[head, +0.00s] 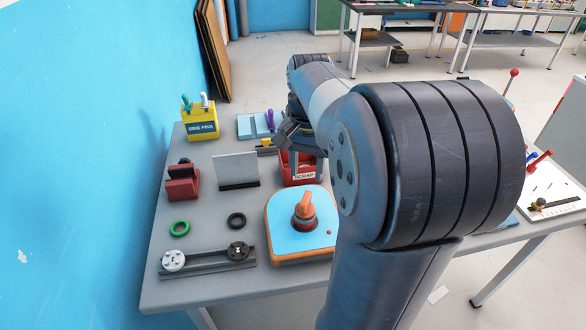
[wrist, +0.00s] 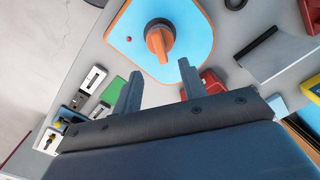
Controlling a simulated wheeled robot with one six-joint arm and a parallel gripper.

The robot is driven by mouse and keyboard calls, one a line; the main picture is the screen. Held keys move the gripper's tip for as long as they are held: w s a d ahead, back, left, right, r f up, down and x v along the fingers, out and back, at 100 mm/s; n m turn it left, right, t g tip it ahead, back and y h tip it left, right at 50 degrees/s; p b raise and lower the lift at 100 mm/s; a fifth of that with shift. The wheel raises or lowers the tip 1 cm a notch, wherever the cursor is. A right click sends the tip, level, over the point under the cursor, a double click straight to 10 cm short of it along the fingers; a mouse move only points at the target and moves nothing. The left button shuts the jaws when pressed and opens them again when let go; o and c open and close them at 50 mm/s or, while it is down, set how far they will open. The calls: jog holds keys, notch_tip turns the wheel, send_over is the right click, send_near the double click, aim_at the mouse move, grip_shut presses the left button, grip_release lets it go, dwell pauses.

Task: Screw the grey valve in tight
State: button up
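A blue board with an orange edge (head: 285,240) lies on the table, with an orange knob-like valve (head: 305,206) seated on it in a dark ring. In the wrist view the orange valve (wrist: 159,40) lies just beyond my fingertips. A light grey round piece (head: 173,260), which looks like the grey valve, sits at the left end of a grey rack; a black round piece (head: 238,249) sits at its right end. My gripper (wrist: 161,66) is open, with nothing between its fingers. In the head view my arm partly hides it.
A green ring (head: 179,228) and a black ring (head: 237,220) lie left of the board. Behind are an upright grey plate (head: 236,169), a red block (head: 182,182), a red SCRAP bin (head: 300,175) and a yellow tool box (head: 200,123). A blue wall borders the left.

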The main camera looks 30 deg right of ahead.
aim_at(305, 197)
notch_tip(305, 197, down, 10)
jog(key=shift+f, duration=0.1)
dwell(0.4)
grip_shut()
jog(key=c, duration=0.7)
grip_release()
grip_shut()
jog(key=shift+m+p, duration=0.3)
jog(key=shift+m, duration=1.5)
